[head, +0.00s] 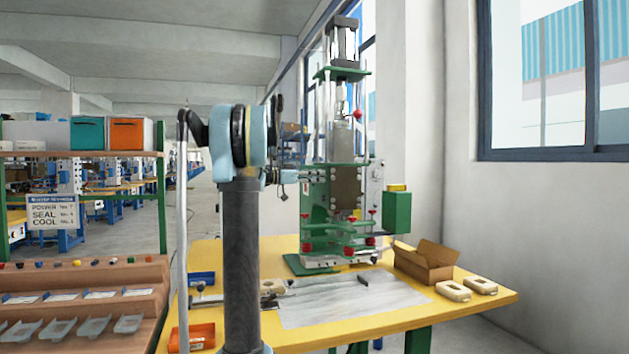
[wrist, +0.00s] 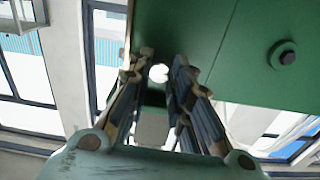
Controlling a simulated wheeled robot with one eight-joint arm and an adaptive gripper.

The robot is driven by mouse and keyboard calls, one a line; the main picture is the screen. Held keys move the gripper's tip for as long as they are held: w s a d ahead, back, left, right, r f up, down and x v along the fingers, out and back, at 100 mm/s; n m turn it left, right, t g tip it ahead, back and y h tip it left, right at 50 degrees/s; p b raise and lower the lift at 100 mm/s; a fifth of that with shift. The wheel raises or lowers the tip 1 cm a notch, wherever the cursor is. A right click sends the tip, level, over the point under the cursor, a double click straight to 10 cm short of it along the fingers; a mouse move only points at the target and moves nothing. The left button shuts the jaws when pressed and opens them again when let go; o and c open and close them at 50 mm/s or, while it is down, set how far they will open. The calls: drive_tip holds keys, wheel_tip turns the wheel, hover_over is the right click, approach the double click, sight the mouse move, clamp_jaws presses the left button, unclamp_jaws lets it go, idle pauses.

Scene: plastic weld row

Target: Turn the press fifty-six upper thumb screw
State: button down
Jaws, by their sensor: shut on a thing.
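The press (head: 338,190) stands on the yellow table, with a green frame, a steel cylinder on top and several red knobs. In the wrist view its green plate (wrist: 225,45) fills the top. My gripper (wrist: 160,65) has its fingertips at this plate. The fingers are shut on the thumb screw (wrist: 158,73), of which only a small pale round part shows between the tips. A second dark round knob (wrist: 285,55) sits on the plate to the right, apart from the fingers. In the head view my arm hides most of the gripper and the screw.
The yellow table (head: 450,305) carries a grey mat (head: 345,300), an open cardboard box (head: 425,262), two pale cases (head: 453,291), a blue bin (head: 202,279) and an orange bin (head: 192,338). A tiered rack (head: 85,285) stands at left. A wall and window close off the right.

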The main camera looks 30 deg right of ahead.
drive_tip(key=shift+w, duration=0.1)
drive_tip(key=c, duration=1.4)
unclamp_jaws()
drive_tip(key=shift+c, duration=0.2)
drive_tip(key=v, duration=1.2)
drive_tip(key=shift+f, duration=0.1)
